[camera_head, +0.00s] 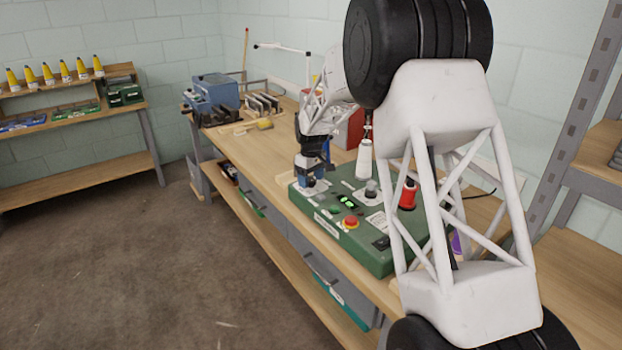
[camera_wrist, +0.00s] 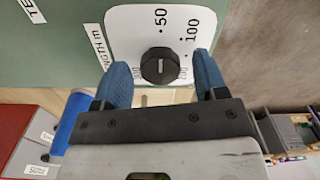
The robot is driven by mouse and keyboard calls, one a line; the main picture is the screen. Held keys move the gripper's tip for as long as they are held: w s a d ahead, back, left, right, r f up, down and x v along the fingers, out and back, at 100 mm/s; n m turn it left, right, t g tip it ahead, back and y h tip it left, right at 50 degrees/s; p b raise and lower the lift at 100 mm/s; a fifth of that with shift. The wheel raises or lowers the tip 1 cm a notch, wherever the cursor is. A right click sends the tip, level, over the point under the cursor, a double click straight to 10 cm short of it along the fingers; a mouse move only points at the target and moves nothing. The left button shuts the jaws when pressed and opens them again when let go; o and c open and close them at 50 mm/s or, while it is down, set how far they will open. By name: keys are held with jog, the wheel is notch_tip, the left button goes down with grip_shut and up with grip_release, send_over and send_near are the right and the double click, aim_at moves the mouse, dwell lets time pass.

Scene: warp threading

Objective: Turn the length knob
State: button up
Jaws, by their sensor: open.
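The length knob (camera_wrist: 160,66) is black and round, on a white dial plate (camera_wrist: 135,33) marked 50, 100 and 200; the lettering beside it is partly cut off. In the wrist view my gripper (camera_wrist: 162,63) is open, with one blue finger on each side of the knob and a visible gap to both. I cannot tell how deep the fingers reach along the knob.
A white cone (camera_head: 364,160) stands behind. A blue machine (camera_head: 212,92) stands farther along the bench.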

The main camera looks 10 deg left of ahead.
jog(key=shift+c, duration=0.3)
jog(key=c, duration=0.9)
jog(key=shift+o, duration=0.2)
jog(key=shift+m, duration=0.4)
jog(key=m, duration=0.4)
jog(key=shift+m, duration=2)
jog(key=o, duration=0.9)
